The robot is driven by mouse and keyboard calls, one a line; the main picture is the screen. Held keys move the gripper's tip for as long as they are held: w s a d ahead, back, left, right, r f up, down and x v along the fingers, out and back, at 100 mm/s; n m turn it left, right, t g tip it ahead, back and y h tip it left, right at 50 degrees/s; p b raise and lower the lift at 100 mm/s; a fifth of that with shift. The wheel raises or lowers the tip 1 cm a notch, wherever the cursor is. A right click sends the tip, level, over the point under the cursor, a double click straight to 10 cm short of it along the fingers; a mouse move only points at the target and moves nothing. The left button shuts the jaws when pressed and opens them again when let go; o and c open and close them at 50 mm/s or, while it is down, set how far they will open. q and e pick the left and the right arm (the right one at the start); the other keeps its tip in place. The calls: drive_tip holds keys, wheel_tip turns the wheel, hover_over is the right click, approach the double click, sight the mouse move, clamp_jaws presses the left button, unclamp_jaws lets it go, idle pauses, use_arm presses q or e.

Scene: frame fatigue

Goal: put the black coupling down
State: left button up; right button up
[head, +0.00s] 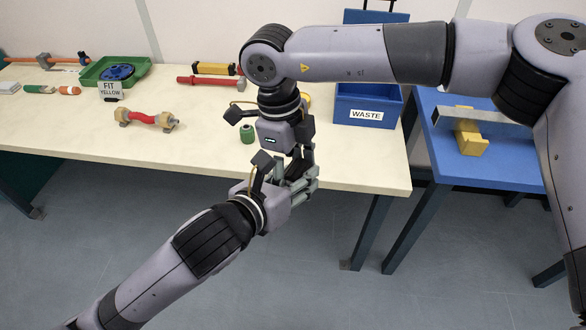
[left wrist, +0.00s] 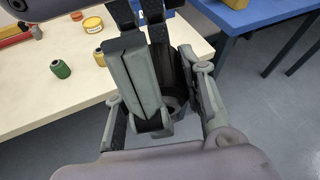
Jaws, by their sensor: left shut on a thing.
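My left gripper (head: 306,181) comes in from the lower left, off the front edge of the cream table. In the left wrist view it is shut on a small dark, hollow piece, seemingly the black coupling (left wrist: 176,104). The coupling is mostly hidden by fingers, and I cannot make it out in the head view. My right gripper (head: 301,158) points down from above, close against the left one. Its grey fingers reach down beside the coupling in the left wrist view; whether they touch or grip it I cannot tell.
A blue table (head: 445,165) stands right. Table front is clear.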

drive_tip(key=shift+s, duration=0.1)
drive_tip(key=c, duration=0.9)
use_arm(q)
drive_tip(key=o, duration=1.4)
drive_tip(key=shift+c, duration=0.2)
use_arm(e)
drive_tip(key=shift+c, duration=0.4)
